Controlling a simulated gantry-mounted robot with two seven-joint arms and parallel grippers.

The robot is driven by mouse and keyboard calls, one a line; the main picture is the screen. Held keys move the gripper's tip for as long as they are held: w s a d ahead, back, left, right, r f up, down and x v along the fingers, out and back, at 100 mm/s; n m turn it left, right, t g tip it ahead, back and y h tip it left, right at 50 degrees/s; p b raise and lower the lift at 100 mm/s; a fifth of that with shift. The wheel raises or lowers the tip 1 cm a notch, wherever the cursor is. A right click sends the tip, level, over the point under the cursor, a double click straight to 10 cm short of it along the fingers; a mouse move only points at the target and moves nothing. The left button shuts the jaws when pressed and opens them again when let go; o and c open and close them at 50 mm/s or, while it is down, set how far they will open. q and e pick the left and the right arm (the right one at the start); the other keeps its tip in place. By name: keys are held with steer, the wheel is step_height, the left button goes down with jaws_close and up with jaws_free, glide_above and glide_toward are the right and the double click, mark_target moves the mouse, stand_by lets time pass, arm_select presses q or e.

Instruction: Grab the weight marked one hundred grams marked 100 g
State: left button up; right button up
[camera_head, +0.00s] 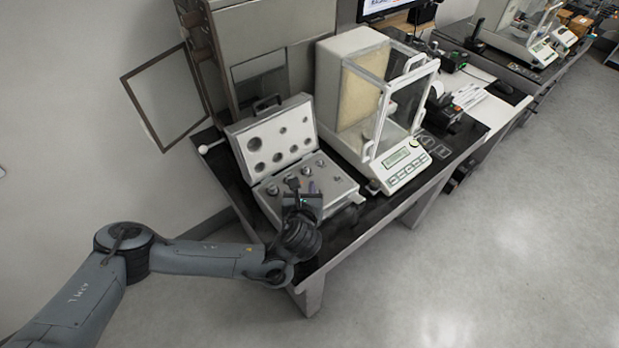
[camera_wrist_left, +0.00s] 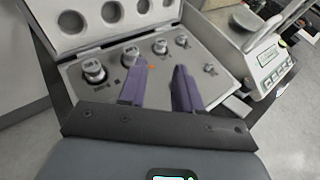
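An open weight case (camera_head: 340,187) lies on the dark table in the head view. It also shows in the left wrist view (camera_wrist_left: 222,88). Several metal weights stand in its foam: a large one (camera_wrist_left: 93,71) at left, then smaller ones along the back (camera_wrist_left: 131,53) (camera_wrist_left: 160,46) (camera_wrist_left: 181,41) and a small one at right (camera_wrist_left: 210,69). Their markings are too small to read, so I cannot tell which is the 100 g one. My left gripper (camera_wrist_left: 160,66) is over the case's front part, its two purple fingers apart with nothing visible between them. My right gripper is out of view.
The case lid (camera_head: 272,140) stands open behind the weights, with round recesses. A glass-sided balance (camera_head: 395,175) stands just to the right. A metal cabinet (camera_head: 258,45) with an open door is behind. The table's front edge runs below my left wrist.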

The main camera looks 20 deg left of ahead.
mark_target(306, 168)
arm_select(q)
steer(key=b+x, duration=0.1)
steer(key=x, duration=0.2)
steer(key=shift+w+a+f, duration=0.15)
steer(key=shift+w+f, duration=0.05)
steer(key=shift+f, duration=0.05)
steer(key=shift+d+b+x, duration=0.2)
steer(key=shift+b+x, duration=0.8)
steer(key=shift+x, duration=1.65)
steer(key=shift+w+a+f, duration=0.1)
steer(key=shift+w+a, duration=0.15)
steer(key=shift+w, duration=0.3)
jaws_close()
